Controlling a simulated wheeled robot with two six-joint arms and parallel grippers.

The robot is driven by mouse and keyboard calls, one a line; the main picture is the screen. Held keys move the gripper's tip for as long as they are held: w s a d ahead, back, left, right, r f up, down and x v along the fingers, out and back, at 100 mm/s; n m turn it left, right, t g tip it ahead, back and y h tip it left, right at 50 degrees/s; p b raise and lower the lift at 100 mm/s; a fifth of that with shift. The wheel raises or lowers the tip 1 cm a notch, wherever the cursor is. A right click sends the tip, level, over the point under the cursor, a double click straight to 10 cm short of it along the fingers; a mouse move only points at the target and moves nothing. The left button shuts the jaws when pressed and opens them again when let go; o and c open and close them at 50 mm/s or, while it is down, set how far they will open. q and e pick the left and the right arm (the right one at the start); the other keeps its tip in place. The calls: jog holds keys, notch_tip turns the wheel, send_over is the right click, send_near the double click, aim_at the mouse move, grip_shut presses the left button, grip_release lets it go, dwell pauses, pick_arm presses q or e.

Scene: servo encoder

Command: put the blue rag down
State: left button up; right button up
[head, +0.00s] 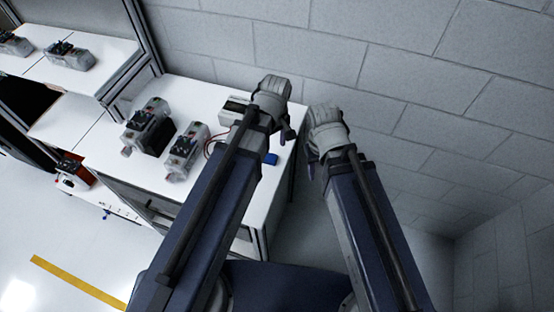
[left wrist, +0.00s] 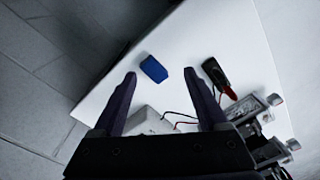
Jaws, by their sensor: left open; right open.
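The blue rag (head: 270,159) lies on the white table near its right edge, as a small folded-looking block. In the left wrist view the blue rag (left wrist: 153,69) lies flat on the white top, ahead of and between my fingertips. My left gripper (head: 279,128) is over the right end of the table, open, with nothing between its fingers; both fingers show apart in the left wrist view (left wrist: 160,75). The height gap to the rag is hard to tell. My right gripper (head: 311,163) is open and empty, off the table's right edge by the wall.
A pale box (head: 233,111) with red and black wires sits beside my left gripper. Grey servo units (head: 186,150) stand left on the white table (head: 225,191). A black-and-red tool (left wrist: 221,83) lies right of the rag. A block wall (head: 390,75) stands behind.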

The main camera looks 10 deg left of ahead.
pick_arm(q)
jog(key=s+d+m, duration=0.2)
jog(key=s+m, duration=0.5)
jog(key=m, duration=0.5)
jog(key=shift+s+d+y, duration=0.25)
jog(key=shift+d+y, duration=0.1)
jog(key=shift+y, duration=0.05)
jog(key=shift+r, duration=0.1)
